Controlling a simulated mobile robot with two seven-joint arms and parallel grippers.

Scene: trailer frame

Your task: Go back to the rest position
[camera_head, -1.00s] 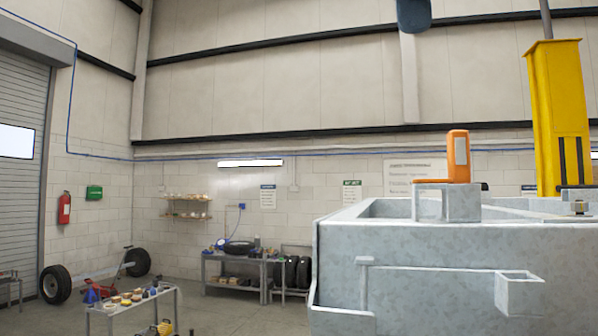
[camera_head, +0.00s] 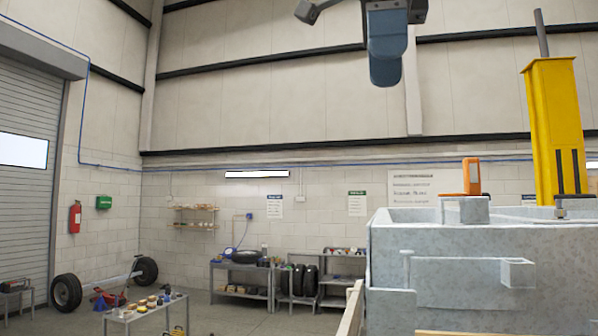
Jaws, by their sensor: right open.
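My right gripper (camera_head: 386,45) shows at the top, right of the centre, as blue and grey parts cut off by the frame's upper edge. It is open, and I see nothing held in it. It hangs in the air, above and apart from the grey metal trailer frame (camera_head: 455,245) at the lower right. My left gripper is not in view.
A yellow post (camera_head: 553,125) rises behind the frame at the right. A small table (camera_head: 146,313) with loose parts stands at the lower left. Shelves (camera_head: 240,288) with tyres line the back wall. A wheeled axle (camera_head: 105,283) lies by the shutter door.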

